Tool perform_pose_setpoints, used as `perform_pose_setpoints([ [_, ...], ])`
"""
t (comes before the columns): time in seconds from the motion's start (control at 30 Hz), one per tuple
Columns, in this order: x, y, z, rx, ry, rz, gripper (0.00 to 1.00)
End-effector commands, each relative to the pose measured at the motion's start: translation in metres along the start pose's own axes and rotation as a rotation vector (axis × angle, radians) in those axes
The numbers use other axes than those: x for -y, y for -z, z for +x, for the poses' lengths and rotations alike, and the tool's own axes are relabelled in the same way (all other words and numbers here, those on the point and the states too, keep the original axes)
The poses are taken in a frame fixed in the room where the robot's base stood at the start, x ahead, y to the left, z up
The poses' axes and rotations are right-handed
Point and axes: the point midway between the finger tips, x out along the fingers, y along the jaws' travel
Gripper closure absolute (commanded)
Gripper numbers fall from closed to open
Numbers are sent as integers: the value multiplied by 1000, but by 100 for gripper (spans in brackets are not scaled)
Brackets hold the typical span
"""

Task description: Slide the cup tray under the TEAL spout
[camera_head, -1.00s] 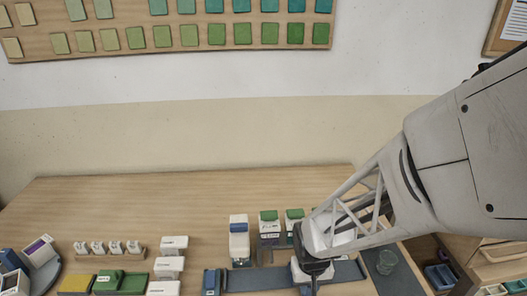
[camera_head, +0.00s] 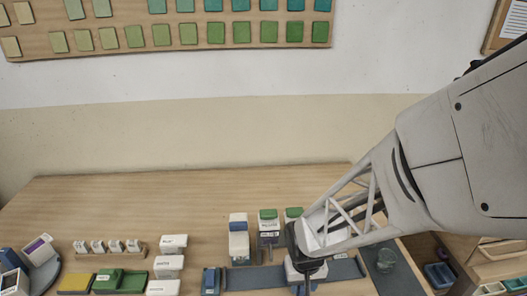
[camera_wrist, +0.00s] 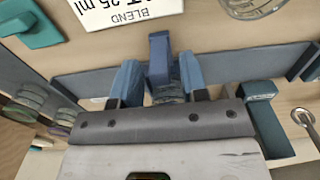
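My gripper (camera_wrist: 160,88) is low over the slate-blue rail on the table. Its two blue fingers are apart in the wrist view, with a blue upright block (camera_wrist: 160,60) and a small clear, glassy piece (camera_wrist: 168,93) between them. Gaps show beside the block, and I see no firm contact. In the head view a white piece (camera_head: 292,272) shows on the rail (camera_head: 255,279) by my gripper (camera_head: 308,282); I cannot tell whether it belongs to the cup tray. A teal part (camera_wrist: 30,22) is at the wrist view's upper left. The teal spout itself is not identifiable.
A blue-topped dispenser (camera_head: 238,240) and a green-topped one (camera_head: 268,228) stand behind the rail. A blue block (camera_head: 211,281) is at the rail's left end. A clear glass (camera_head: 386,260) stands right. A white label card (camera_wrist: 125,12) is ahead in the wrist view.

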Motion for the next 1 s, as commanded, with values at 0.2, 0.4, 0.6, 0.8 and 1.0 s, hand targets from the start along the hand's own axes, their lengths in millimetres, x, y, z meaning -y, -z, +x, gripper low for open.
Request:
perform_pose_setpoints([
  [0.2,0,0,-2,0,0,0,60],
  [0.4,0,1,-13,-3,0,0,60],
  [0.6,0,1,-30,-2,0,0,60],
  [0.8,0,0,-47,-1,0,0,60],
  [1.0,0,0,-63,-1,0,0,60],
])
